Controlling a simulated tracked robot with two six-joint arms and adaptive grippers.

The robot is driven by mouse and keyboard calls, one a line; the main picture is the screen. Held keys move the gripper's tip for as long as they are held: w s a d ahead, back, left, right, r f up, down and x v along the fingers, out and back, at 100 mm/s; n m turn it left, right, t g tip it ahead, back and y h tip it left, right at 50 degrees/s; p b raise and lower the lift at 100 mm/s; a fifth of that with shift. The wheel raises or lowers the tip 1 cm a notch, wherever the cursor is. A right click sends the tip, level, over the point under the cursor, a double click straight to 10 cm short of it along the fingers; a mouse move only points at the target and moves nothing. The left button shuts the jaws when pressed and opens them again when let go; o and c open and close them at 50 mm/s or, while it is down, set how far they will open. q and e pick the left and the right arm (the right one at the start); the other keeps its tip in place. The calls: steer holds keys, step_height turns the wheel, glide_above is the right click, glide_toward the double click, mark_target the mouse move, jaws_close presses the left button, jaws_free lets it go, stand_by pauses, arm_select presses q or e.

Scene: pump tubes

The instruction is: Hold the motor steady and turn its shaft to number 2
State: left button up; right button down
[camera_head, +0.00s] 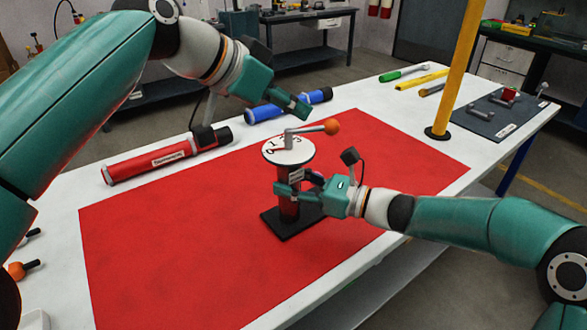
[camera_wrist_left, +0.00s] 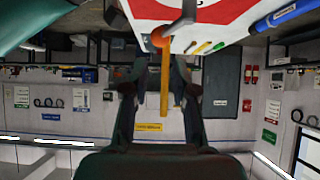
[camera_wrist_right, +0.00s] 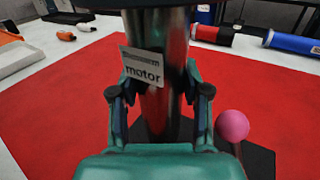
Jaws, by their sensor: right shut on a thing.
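The motor (camera_head: 288,207) is an upright cylinder on a black base plate on the red mat. Its white numbered dial (camera_head: 281,156) faces up, and a grey crank arm on top ends in an orange ball knob (camera_head: 332,127). My right gripper (camera_head: 290,189) is shut around the motor's body below the dial. In the right wrist view its fingers flank the metal cylinder (camera_wrist_right: 166,55) with the label "motor". My left gripper (camera_head: 303,108) is open and empty, above and left of the orange knob, apart from it. The left wrist view shows the knob (camera_wrist_left: 158,38) beyond the spread fingers.
A red cylinder (camera_head: 150,164) and a blue cylinder (camera_head: 265,113) lie behind the mat (camera_head: 180,255). A yellow post (camera_head: 455,75) stands at the right, with tools and a dark board (camera_head: 500,125) nearby. A pink ball (camera_wrist_right: 232,125) shows beside the motor in the right wrist view.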

arm_select(q)
steer(key=shift+s+d, duration=0.15)
steer(key=shift+s, duration=0.1)
steer(key=shift+c, duration=1.2)
steer(key=s+d+r+n+g+h, duration=0.2)
steer(key=s+d+h, duration=0.1)
steer(key=shift+d+r+n+g, duration=0.25)
steer(key=shift+r+n+g, duration=0.05)
steer(key=shift+r, duration=0.05)
jaws_close()
steer(key=w+a+n+h, duration=0.1)
steer(key=w, duration=0.1)
steer(key=w+a+n+g+h, duration=0.1)
steer(key=w+n+h, duration=0.1)
steer(key=w+a+f+n+g+h, duration=0.1)
steer(key=w+n+h, duration=0.1)
steer(key=shift+w+a, duration=0.3)
steer(key=shift+a, duration=0.05)
steer(key=w+a+f+n+t+h, duration=0.1)
steer(key=w+a+f+n, duration=0.2)
steer(key=w+a+f, duration=0.35)
steer(key=s+d+f, duration=0.1)
steer(key=s+d, duration=0.1)
steer(key=d, duration=0.8)
steer(key=shift+d+f+t, duration=0.25)
steer(key=shift+f+t, duration=0.15)
